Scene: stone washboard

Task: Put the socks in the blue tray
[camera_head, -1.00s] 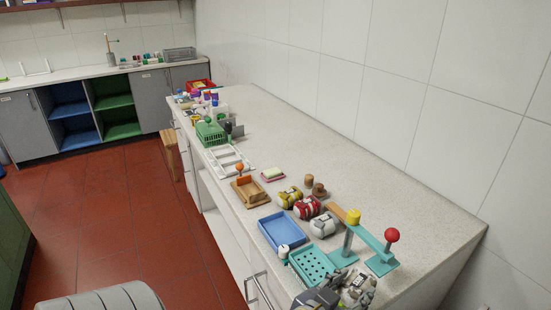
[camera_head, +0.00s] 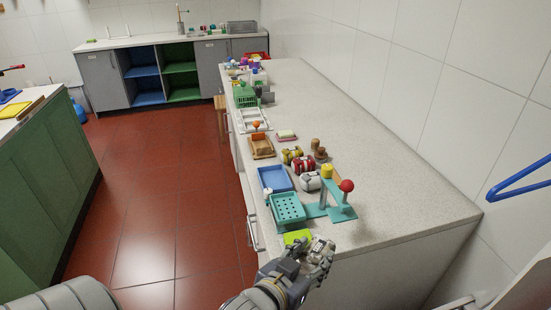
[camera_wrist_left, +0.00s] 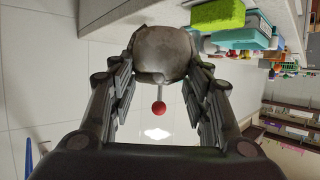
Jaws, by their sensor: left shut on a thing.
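Three rolled socks, a yellow and white one (camera_head: 291,155), a red and white one (camera_head: 303,165) and a grey-white one (camera_head: 310,181), lie on the counter right of the blue tray (camera_head: 265,180). The tray looks empty. My left gripper (camera_head: 320,250) is near the counter's near end, beside a lime-green block (camera_head: 297,237). In the left wrist view it is shut on a round, mottled grey-brown thing (camera_wrist_left: 163,50), whose kind I cannot tell. My right gripper is not in view.
A teal perforated basket (camera_head: 288,208) stands between my left gripper and the tray. A teal stand (camera_head: 341,213) with a red ball (camera_head: 346,186) is to its right. The counter's right side (camera_head: 390,190) is clear. A blue hanger shape (camera_head: 520,180) shows at far right.

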